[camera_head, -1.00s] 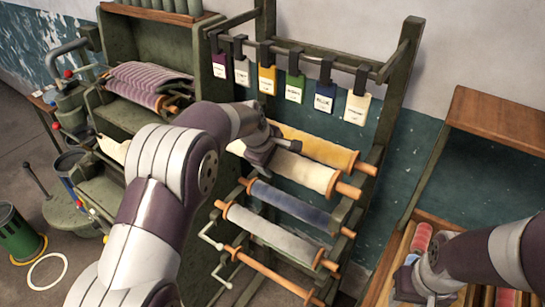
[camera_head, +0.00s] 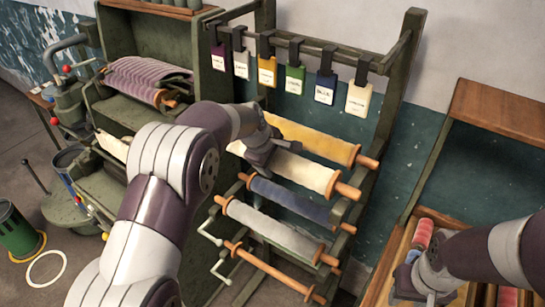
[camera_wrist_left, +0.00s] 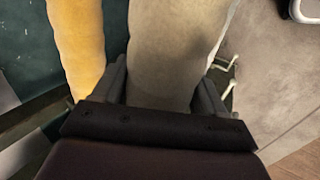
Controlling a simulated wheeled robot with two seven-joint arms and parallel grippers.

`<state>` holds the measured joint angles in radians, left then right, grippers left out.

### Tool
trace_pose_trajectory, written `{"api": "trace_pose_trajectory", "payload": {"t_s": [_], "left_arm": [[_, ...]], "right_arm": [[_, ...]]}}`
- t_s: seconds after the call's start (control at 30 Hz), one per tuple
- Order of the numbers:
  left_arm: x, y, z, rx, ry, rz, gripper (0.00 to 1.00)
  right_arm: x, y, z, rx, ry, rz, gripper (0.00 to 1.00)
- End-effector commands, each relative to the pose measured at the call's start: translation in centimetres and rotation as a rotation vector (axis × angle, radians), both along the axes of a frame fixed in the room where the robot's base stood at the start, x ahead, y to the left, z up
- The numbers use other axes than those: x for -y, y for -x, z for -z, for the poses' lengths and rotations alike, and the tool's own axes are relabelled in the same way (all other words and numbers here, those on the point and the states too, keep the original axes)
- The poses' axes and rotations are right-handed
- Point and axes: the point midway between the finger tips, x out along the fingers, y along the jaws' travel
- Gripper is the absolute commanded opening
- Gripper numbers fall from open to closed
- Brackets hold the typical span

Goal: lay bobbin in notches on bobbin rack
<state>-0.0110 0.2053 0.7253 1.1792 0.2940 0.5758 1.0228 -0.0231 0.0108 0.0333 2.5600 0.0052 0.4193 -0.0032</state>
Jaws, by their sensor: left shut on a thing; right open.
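A cream bobbin (camera_head: 315,175) with wooden ends lies across the green bobbin rack (camera_head: 389,97), between a yellow bobbin (camera_head: 315,142) above and a dark blue bobbin (camera_head: 290,202) below. My left gripper (camera_head: 264,150) is shut around the cream bobbin toward its left end. In the left wrist view the cream bobbin (camera_wrist_left: 175,50) runs between the fingers, with the yellow bobbin (camera_wrist_left: 78,45) beside it. The cream bobbin's right end is close to the rack's right post; I cannot tell whether it sits in a notch. My arm hides its left end. My right gripper (camera_head: 412,285) is open at lower right.
A grey bobbin (camera_head: 270,233) and a bare wooden rod (camera_head: 270,270) are lower on the rack. Several colored tags (camera_head: 295,80) hang from its top bar. A wooden crate (camera_head: 392,262) with colored rolls is near my right gripper. A machine with purple cloth (camera_head: 150,78) stands left.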

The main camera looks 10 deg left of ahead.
Motion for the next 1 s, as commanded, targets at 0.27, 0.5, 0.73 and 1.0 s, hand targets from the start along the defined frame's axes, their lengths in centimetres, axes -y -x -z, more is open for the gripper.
{"api": "trace_pose_trajectory", "payload": {"t_s": [0.27, 0.5, 0.73, 1.0], "left_arm": [[0.0, -0.08, 0.21, 0.003, 0.0, 0.0, 0.21], [-0.01, -0.07, 0.24, 0.003, 0.0, 0.0, 0.21], [0.0, -0.07, 0.94, 0.002, 0.0, 0.0, 0.21], [0.01, -0.08, 1.13, 0.003, 0.0, 0.0, 0.21]], "right_arm": [[0.0, 0.0, 0.2, 0.0, 0.0, 0.0, 0.43], [0.0, 0.0, 0.23, 0.0, 0.0, 0.0, 0.43], [0.0, 0.0, 0.6, 0.0, 0.0, 0.0, 0.43], [0.0, 0.0, 0.65, 0.0, 0.0, 0.0, 0.43]]}}
